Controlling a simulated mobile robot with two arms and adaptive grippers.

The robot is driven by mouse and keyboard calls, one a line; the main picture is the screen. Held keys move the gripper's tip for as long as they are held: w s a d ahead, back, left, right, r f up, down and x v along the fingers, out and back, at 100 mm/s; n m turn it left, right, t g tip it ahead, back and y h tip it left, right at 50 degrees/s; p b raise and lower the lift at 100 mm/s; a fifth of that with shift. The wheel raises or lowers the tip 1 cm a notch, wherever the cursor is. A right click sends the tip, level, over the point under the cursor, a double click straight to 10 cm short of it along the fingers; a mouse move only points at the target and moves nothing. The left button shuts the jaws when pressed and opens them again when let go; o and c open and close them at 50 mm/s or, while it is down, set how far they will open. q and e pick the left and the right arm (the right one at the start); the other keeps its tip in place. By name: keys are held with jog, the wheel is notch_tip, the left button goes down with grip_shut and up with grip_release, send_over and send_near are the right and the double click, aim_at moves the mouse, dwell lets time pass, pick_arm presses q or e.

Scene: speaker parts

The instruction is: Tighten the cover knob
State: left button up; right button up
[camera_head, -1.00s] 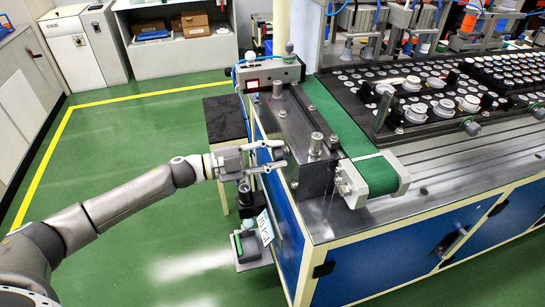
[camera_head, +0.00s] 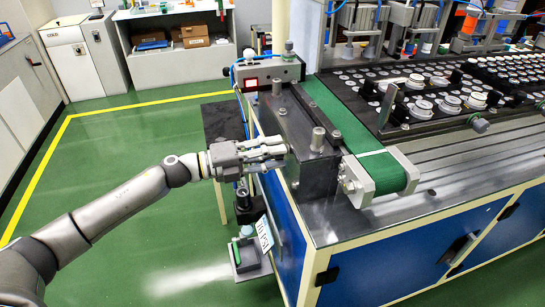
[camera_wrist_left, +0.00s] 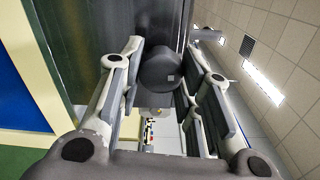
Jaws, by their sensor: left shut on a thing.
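The cover knob (camera_wrist_left: 160,70) is a dark, round knob on the side of the dark metal cover (camera_head: 311,168). My left gripper (camera_head: 286,151) reaches it from the left, level with the side of the cover. In the head view the fingers mostly hide the knob. My right gripper is in neither view.
The cover is at the end of a green conveyor belt (camera_head: 340,120) on a workbench with blue doors (camera_head: 375,262). A tray of round speaker parts (camera_head: 420,107) lies to the right. A small stand with a green part (camera_head: 237,254) is below the gripper. Green floor is open to the left.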

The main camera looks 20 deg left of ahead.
pick_arm(q)
jog(key=shift+f+m, duration=0.15)
jog(key=shift+m, duration=0.25)
jog(key=o, duration=1)
jog(key=shift+s+a, duration=0.1)
jog(key=v, duration=1.2)
